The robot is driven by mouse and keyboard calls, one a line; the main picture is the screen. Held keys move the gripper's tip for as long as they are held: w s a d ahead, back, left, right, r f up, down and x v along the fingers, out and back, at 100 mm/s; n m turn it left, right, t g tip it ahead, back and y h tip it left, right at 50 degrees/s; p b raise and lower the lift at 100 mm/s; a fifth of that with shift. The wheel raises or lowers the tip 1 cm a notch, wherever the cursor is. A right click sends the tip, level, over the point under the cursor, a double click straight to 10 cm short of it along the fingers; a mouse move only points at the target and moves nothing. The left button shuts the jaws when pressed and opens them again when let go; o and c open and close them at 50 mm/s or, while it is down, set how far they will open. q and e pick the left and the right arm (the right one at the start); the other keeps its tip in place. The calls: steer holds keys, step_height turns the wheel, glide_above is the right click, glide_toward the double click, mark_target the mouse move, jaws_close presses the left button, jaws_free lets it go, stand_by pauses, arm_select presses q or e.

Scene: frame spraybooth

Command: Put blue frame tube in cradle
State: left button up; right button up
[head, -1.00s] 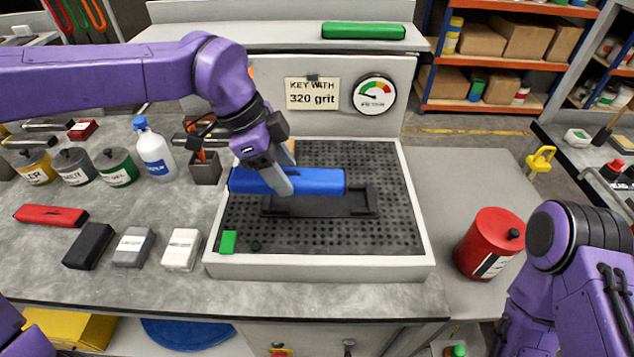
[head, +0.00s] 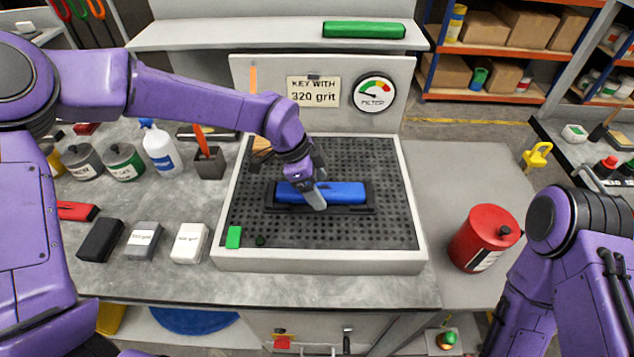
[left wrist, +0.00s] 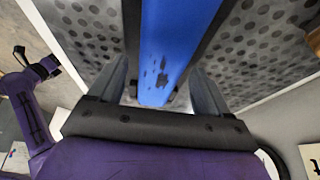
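The blue frame tube (head: 346,190) lies level in the black cradle (head: 362,210) on the perforated booth bed. In the left wrist view the tube (left wrist: 172,45) runs between the fingers of my left gripper (left wrist: 160,92). In that view a gap shows on each side of the tube, so the gripper is open around it. In the head view my left gripper (head: 312,192) reaches down over the tube's middle, with one finger in front of it. The gripper hides part of the tube and cradle. My right arm is at the right edge, its gripper out of frame.
A small green block (head: 233,237) sits at the bed's front left corner. A red can (head: 483,239) stands right of the booth. Black, grey and white blocks (head: 188,243) and a white bottle (head: 159,150) stand left. A gauge wall (head: 343,96) rises behind.

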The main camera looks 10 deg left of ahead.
arm_select(q)
steer(key=shift+w+r, duration=0.1)
steer(key=shift+r, duration=0.15)
steer(key=b+v, duration=0.2)
steer(key=v, duration=0.9)
steer(key=shift+r, duration=0.25)
steer(key=shift+a+f, duration=0.1)
steer(key=shift+a, duration=0.05)
